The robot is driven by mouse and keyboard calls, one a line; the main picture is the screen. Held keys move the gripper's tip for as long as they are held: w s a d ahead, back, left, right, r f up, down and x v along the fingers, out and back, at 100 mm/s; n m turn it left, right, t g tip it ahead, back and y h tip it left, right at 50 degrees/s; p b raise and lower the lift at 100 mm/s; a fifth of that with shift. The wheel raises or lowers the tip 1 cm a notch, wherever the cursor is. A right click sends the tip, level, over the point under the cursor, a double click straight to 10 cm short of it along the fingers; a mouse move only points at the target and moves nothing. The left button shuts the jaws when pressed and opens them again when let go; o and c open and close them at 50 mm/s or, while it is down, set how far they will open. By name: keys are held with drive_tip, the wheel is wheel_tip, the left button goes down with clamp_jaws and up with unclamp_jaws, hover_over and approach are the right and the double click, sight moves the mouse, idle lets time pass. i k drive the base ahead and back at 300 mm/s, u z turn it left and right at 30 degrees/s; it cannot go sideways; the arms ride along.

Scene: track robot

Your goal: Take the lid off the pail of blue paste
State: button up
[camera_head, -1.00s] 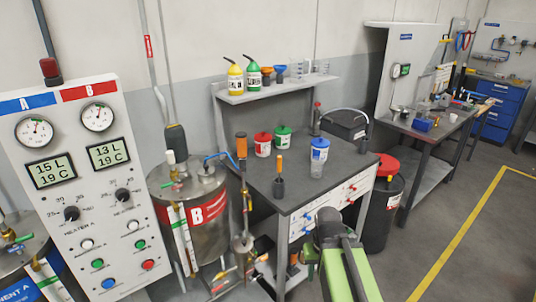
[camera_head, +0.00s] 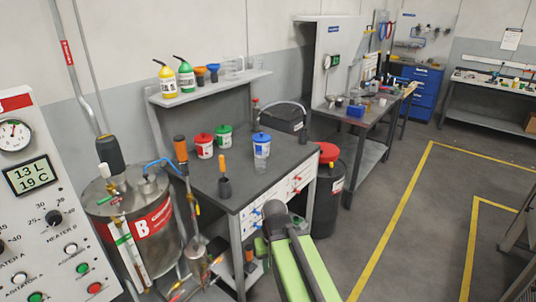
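The blue-lidded pail (camera_head: 262,150) stands upright on the grey workbench (camera_head: 235,198), right of the red-lidded and green-lidded pails. Its blue lid (camera_head: 262,138) is on top, and the paste inside is hidden. A small clear object, perhaps a cup, shows just in front of its base. My green arm reaches in from the bottom edge, its dark joint in front of the bench's drawers. My gripper cannot be made out in this view.
A red-lidded pail (camera_head: 204,147) and a green-lidded pail (camera_head: 224,136) stand to the left. A steel tank (camera_head: 135,220) flanks the bench at left, a black drum (camera_head: 327,200) at right. Open floor lies right.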

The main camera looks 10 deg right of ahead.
sight(261, 137)
drive_tip(key=z, duration=5)
drive_tip(key=i, duration=0.1)
drive_tip(key=u, duration=3.15)
drive_tip(key=i, duration=3.65)
drive_tip(key=u, duration=0.5)
drive_tip(key=k, duration=0.15)
drive_tip(key=u, duration=2.8)
